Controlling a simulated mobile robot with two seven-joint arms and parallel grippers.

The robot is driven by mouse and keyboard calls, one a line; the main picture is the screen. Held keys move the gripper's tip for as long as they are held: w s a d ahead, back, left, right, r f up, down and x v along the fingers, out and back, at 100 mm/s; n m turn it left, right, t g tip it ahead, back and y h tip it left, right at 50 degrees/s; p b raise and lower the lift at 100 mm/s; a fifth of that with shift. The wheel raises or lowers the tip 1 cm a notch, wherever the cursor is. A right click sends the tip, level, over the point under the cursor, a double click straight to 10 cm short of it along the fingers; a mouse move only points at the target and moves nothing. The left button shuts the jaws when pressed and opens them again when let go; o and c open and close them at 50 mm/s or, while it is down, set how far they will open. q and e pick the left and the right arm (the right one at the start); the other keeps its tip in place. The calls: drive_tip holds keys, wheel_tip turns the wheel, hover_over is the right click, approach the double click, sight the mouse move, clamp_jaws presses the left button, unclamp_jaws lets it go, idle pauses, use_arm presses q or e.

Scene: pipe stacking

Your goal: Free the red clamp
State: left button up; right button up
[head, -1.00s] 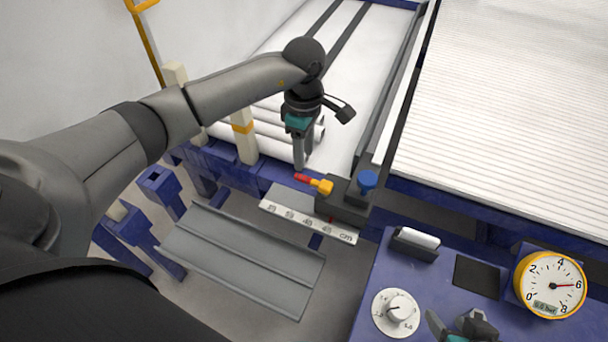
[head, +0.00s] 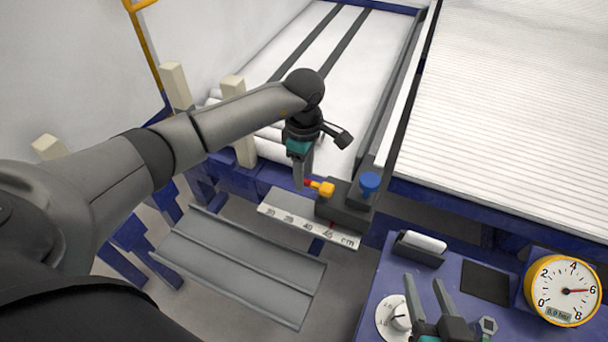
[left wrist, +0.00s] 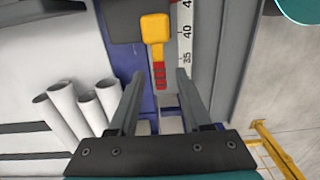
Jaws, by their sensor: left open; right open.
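The clamp's red-tipped lever with its yellow base (head: 326,189) sits on the left side of a dark block (head: 343,210) on the blue frame. In the left wrist view, the red grip (left wrist: 159,76) lies between the fingertips of my open left gripper (left wrist: 160,72), with a gap on each side. In the head view my left gripper (head: 304,184) hangs down at the red end and partly hides it. My right gripper (head: 423,280) is open and empty over the control panel at the bottom.
White pipes (left wrist: 75,105) lie close beside the left finger. A dial (head: 394,317) and gauge (head: 563,290) are on the panel (head: 375,285).

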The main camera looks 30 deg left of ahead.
use_arm(q)
drive_tip(key=shift+f, duration=0.3)
clamp_jaws()
idle(0.4)
idle(1.1)
